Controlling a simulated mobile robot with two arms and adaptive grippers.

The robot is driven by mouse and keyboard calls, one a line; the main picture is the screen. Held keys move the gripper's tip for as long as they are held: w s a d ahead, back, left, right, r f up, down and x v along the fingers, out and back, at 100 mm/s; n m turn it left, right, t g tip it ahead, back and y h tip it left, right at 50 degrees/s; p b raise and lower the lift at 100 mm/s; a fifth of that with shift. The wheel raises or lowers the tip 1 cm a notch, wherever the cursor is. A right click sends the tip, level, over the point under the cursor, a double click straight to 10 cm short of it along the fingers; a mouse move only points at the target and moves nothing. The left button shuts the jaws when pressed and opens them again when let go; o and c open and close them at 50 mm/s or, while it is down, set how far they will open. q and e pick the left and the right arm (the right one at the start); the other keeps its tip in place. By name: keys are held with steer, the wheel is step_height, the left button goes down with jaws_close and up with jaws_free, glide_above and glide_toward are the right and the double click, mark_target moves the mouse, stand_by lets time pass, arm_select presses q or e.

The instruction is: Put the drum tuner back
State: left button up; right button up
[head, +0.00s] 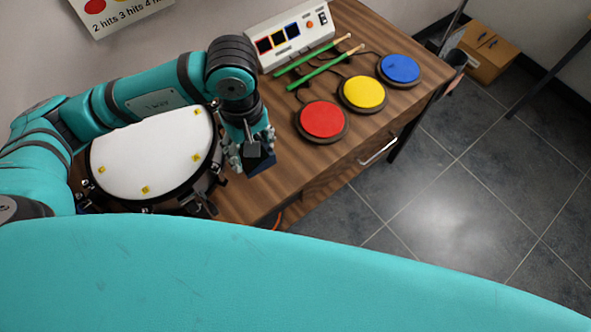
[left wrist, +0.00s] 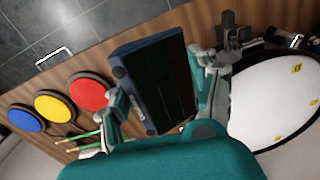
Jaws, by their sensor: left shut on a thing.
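My left gripper (head: 252,150) is above the wooden table, beside the drum's right edge. It is shut on a dark blue, box-shaped thing (head: 262,163), which I take to be the drum tuner. In the left wrist view the tuner (left wrist: 157,82) sits tilted between the two fingers (left wrist: 160,98), with a dark face and blue edges. In the head view the gripper hides much of it, and I cannot tell whether it touches the table. The white-topped drum (head: 150,160) has small yellow marks near its rim. My right gripper is not in view.
Red (head: 322,120), yellow (head: 363,93) and blue (head: 400,68) pads stand along the table (head: 290,178). Green sticks (head: 318,68) lie by a white console (head: 288,38). A drawer handle (head: 378,150) juts from the front. A cardboard box (head: 487,55) is on the floor.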

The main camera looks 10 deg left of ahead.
arm_select(q)
steer(key=s+d+f+n+b, duration=0.2)
steer(key=d+f+n+b, duration=0.2)
steer(key=f+n, duration=0.4)
steer(key=n, duration=1.1)
glide_above(289, 164)
steer(key=f, duration=0.9)
steer(key=shift+s+d+f+b, duration=0.1)
steer(key=shift+s+d+b, duration=0.05)
steer(key=shift+s+b, duration=0.25)
steer(key=f, duration=0.3)
steer(key=shift+w+f+p, duration=0.2)
steer(key=shift+w+p, duration=0.15)
steer(key=shift+w, duration=0.05)
steer(key=shift+f, duration=0.15)
steer(key=o, duration=1.4)
steer(key=shift+f, duration=0.1)
steer(key=shift+c, duration=0.2)
